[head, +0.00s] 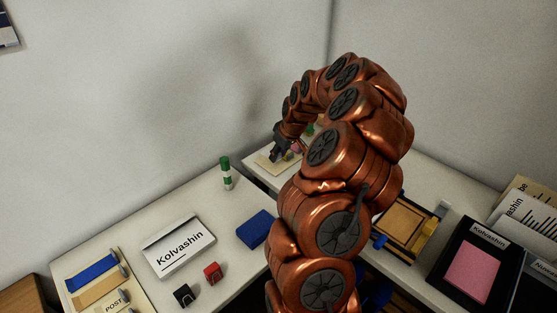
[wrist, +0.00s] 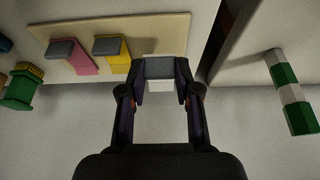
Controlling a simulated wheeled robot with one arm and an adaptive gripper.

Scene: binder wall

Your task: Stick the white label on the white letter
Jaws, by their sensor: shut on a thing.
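The white label (wrist: 160,85), with a grey tab on it, is between my fingertips in the wrist view, at the edge of a beige board (wrist: 165,28). My gripper (wrist: 160,76) is shut on it; I cannot tell whether the label still touches the board. In the head view my gripper (head: 278,155) is at the far table, over the board (head: 265,164), and the label is too small to make out. A white, letter-like piece printed "Kolvashin" (head: 178,246) lies on the left table, well apart from my gripper.
A pink label (wrist: 80,58) and a yellow label (wrist: 115,55) are beside the white one. A green and white striped post (head: 226,173) stands on the left table. A blue block (head: 255,229), a red clip (head: 212,273) and a black clip (head: 183,295) lie near the letter.

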